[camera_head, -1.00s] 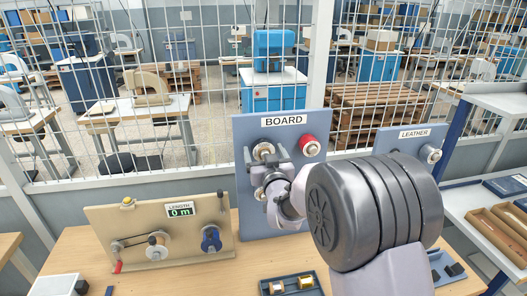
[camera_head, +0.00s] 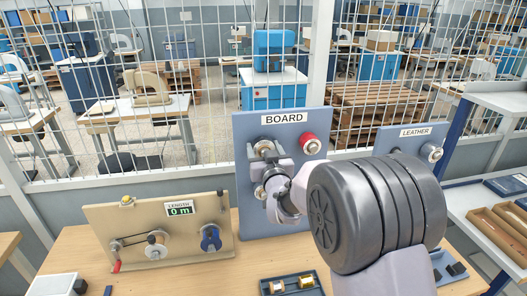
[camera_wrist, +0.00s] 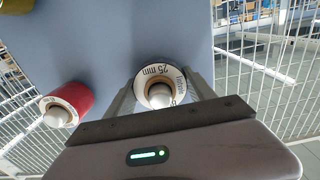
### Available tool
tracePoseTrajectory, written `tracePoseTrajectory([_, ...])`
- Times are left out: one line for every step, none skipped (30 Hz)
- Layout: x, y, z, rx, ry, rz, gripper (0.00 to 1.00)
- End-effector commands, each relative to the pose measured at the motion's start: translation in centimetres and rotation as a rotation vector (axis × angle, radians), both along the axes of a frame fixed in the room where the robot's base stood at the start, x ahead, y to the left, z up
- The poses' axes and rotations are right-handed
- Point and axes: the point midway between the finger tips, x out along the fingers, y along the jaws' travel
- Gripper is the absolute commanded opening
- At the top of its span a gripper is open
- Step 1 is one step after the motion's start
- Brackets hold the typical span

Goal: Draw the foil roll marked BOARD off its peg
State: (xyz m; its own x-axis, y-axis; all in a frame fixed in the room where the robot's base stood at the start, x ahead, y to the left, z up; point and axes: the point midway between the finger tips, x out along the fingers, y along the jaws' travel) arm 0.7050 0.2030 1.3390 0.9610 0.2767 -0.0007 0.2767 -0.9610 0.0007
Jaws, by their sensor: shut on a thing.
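The blue-grey panel (camera_head: 300,185) labelled BOARD stands at the back of the bench. My gripper (camera_head: 265,165) is at its upper left, in front of the panel face. In the wrist view my gripper (camera_wrist: 160,95) has its two fingers on either side of a roll (camera_wrist: 148,72) and is shut on it. That roll has a white ring face reading "25 mm"; its other print is not legible. A pale peg end (camera_wrist: 159,95) shows in its centre. A red roll (camera_head: 310,145) hangs at the panel's upper right; it also shows in the wrist view (camera_wrist: 72,100).
A beige winding board (camera_head: 130,215) with a "0 m" length display stands at left. A LEATHER panel (camera_head: 400,138) is at right. A dark tray (camera_head: 268,291) with small items lies in front. A gold roll (camera_wrist: 12,5) shows at the wrist view's corner. Wire mesh stands behind.

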Motion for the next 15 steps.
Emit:
tracePoseTrajectory([0.0, 0.0, -0.2, 0.001, -0.002, 0.0, 0.14])
tracePoseTrajectory([0.0, 0.0, -0.2, 0.001, -0.002, 0.0, 0.14])
tracePoseTrajectory([0.0, 0.0, -0.1, 0.0, -0.001, 0.0, 0.14])
tracePoseTrajectory([0.0, 0.0, -0.1, 0.0, -0.001, 0.0, 0.14])
tracePoseTrajectory([-0.1, 0.0, 0.0, 0.0, -0.001, 0.0, 0.14])
tracePoseTrajectory([-0.3, -0.1, 0.0, 0.001, -0.002, 0.0, 0.14])
tracePoseTrajectory([-0.5, -0.2, -0.1, 0.001, -0.002, 0.0, 0.14])
tracePoseTrajectory([-0.8, -0.2, -0.1, 0.001, -0.002, 0.0, 0.14])
tracePoseTrajectory([-1.1, -0.3, -0.1, 0.001, -0.002, 0.0, 0.14])
tracePoseTrajectory([-1.4, -0.4, -0.1, 0.001, -0.002, 0.0, 0.14])
tracePoseTrajectory([-1.6, -0.5, -0.1, 0.001, -0.002, 0.0, 0.14])
tracePoseTrajectory([-1.9, -0.6, -0.1, 0.001, -0.002, 0.0, 0.14])
tracePoseTrajectory([-2.2, -0.6, -0.1, 0.001, -0.002, 0.0, 0.14])
tracePoseTrajectory([-2.4, -0.7, -0.2, 0.001, -0.002, 0.0, 0.14])
tracePoseTrajectory([-2.8, -0.8, -0.2, 0.002, -0.002, 0.0, 0.14])
